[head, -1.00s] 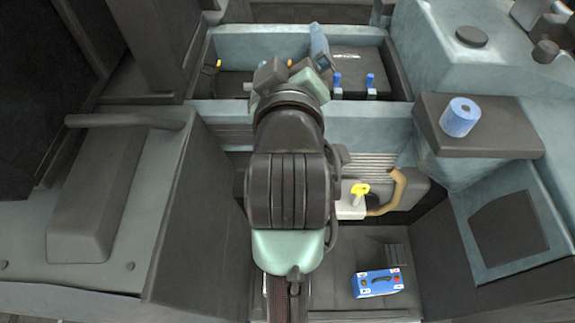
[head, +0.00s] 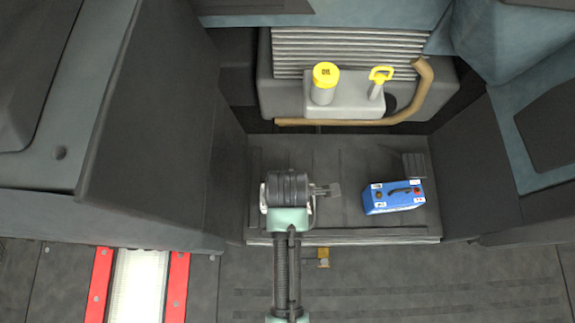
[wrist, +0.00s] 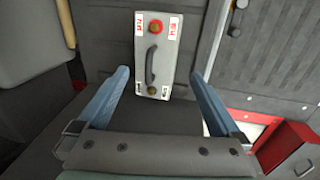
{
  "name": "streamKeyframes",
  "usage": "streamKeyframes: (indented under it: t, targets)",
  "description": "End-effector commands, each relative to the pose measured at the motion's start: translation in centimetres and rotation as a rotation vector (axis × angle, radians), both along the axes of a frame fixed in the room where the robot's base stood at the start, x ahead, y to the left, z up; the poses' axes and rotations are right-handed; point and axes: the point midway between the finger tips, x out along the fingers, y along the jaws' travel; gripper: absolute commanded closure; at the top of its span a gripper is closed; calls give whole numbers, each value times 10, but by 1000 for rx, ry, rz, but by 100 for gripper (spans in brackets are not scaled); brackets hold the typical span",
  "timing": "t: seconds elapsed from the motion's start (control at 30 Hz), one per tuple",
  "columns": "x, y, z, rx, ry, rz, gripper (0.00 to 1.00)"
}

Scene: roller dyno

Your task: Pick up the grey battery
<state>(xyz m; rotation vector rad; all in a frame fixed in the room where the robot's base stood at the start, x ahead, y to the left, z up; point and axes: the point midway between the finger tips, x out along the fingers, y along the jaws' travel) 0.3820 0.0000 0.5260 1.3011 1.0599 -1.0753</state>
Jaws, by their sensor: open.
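The grey battery (wrist: 168,55) shows in the wrist view, top face toward the camera. It has a dark handle, a red terminal at its far end, a brownish terminal at its near end and red-and-white labels. My gripper (wrist: 160,74) is open and empty, with one blue finger on each side of the battery's near half in the picture. The fingers look apart from it; the height gap is hard to tell. In the head view my arm covers the gripper and most or all of the grey battery.
A blue battery (head: 394,197) lies right of my arm on the dark recessed floor. Behind are a grey unit with a yellow-capped oil filler (head: 325,82), a yellow dipstick (head: 379,80) and a tan hose (head: 412,100). Dark walls flank the recess. A red-edged strip (head: 98,285) is at lower left.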

Motion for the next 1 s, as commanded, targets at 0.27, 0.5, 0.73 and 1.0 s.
streamKeyframes:
  t: [0.27, 0.5, 0.73, 1.0]
  targets:
    - [6, 0, -25, 0, -3, -1, 0]
    - [16, 0, -59, 0, -3, -1, 0]
    - [18, 0, -70, 0, -4, -1, 0]
    - [18, 0, -69, 0, -4, -1, 20]
